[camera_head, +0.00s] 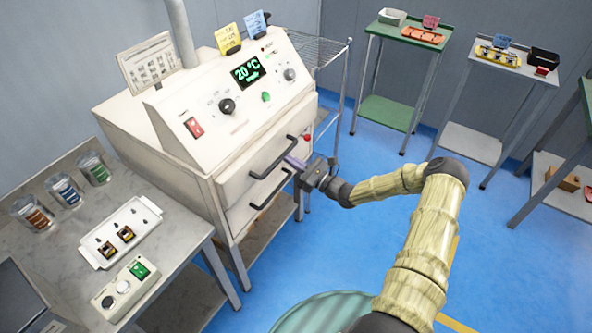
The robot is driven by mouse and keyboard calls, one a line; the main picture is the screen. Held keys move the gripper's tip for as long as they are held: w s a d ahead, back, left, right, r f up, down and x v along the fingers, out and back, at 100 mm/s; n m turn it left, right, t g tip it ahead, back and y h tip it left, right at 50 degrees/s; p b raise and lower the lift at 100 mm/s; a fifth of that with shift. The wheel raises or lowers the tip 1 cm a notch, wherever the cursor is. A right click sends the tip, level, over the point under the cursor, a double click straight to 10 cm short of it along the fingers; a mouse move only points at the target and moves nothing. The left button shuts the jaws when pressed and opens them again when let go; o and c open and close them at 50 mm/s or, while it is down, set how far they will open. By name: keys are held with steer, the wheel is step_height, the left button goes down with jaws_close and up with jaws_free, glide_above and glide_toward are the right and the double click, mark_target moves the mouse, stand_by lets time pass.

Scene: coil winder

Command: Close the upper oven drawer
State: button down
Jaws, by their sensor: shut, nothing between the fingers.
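The oven (205,125) is a cream cabinet with a sloped control panel. Its front carries two drawers with dark bar handles. The upper drawer (236,184) has the upper handle (268,166); its front looks about level with the oven's face, and I cannot tell whether a small gap remains. The lower drawer (240,217) is below it, with the lower handle (268,192). My gripper (292,161) is shut and empty, its fingertips at the right end of the upper handle. Whether they touch the handle or drawer front is unclear. My wrist hides part of the drawers' right side.
A grey bench (184,228) at left holds a white tray (122,232), a button box (124,289) and several jars. A wire rack (318,52) stands behind the oven. Green (408,36) and grey (522,68) tables stand at the back. Blue floor is open at right.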

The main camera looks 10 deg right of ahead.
steer(key=x, duration=0.3)
steer(key=shift+w+a+f, duration=0.1)
stand_by(0.3)
steer(key=b, duration=0.1)
glide_toward(284, 155)
steer(key=v, duration=0.2)
steer(key=f+v, duration=0.1)
steer(key=v, duration=0.2)
steer(key=shift+a, duration=0.15)
steer(key=shift+w, duration=0.1)
